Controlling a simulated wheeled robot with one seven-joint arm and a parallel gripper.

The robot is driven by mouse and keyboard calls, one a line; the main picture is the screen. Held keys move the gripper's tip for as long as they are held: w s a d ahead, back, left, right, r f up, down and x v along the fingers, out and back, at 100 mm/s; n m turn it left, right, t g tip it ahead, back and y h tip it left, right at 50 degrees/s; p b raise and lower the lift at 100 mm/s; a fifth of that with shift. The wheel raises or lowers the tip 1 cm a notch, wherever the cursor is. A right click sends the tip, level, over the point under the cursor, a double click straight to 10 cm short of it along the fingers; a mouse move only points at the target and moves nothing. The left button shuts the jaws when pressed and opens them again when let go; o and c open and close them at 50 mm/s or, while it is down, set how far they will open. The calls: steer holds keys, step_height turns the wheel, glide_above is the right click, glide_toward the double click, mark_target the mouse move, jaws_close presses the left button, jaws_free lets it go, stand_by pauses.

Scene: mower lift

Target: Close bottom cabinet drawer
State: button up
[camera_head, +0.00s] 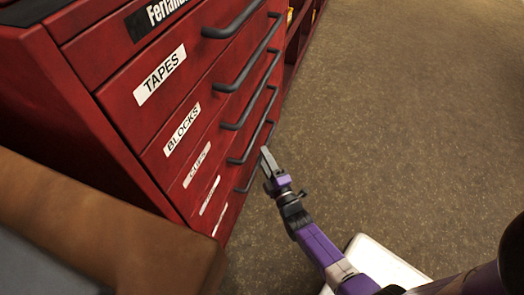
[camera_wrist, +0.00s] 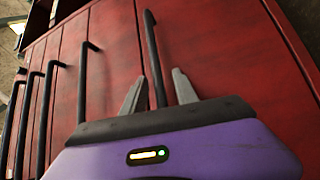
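The red cabinet (camera_head: 75,110) stands at the left in the head view, with a stack of labelled drawers and dark bar handles. The bottom drawer (camera_head: 222,213) is low on its front, and its handle (camera_head: 248,184) is partly hidden near my gripper (camera_head: 265,156). In the wrist view, my gripper (camera_wrist: 158,88) is open, its two grey fingers apart. A dark handle (camera_wrist: 152,50), seemingly the lowest one, runs between the fingers. I cannot tell whether they touch it. How far the bottom drawer stands out is hard to tell.
Other drawer handles (camera_head: 235,22) stick out in a row above. A brown, padded-looking edge (camera_head: 110,225) is at the lower left, close to the cabinet. Open speckled floor (camera_head: 400,120) lies to the right. A white object (camera_head: 375,262) lies under my arm.

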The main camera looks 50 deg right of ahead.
steer(key=p+v, duration=0.1)
steer(key=v, duration=0.4)
steer(key=shift+s+a, duration=0.1)
steer(key=shift+s, duration=0.2)
steer(key=s+a+r+m+g+y, duration=0.1)
steer(key=s+a+r+m+y, duration=0.25)
steer(key=s+a+r, duration=0.4)
steer(key=s+a+r+m+g+y, duration=0.1)
steer(key=s+a+r+m+y, duration=0.3)
steer(key=s+a, duration=0.6)
steer(key=s+a+r+m+g, duration=0.1)
steer(key=s+r+m, duration=0.4)
steer(key=r, duration=0.8)
step_height(320, 180, up, 34)
steer(key=s+n+p, duration=0.1)
steer(key=p, duration=3.4)
steer(key=shift+y, duration=0.35)
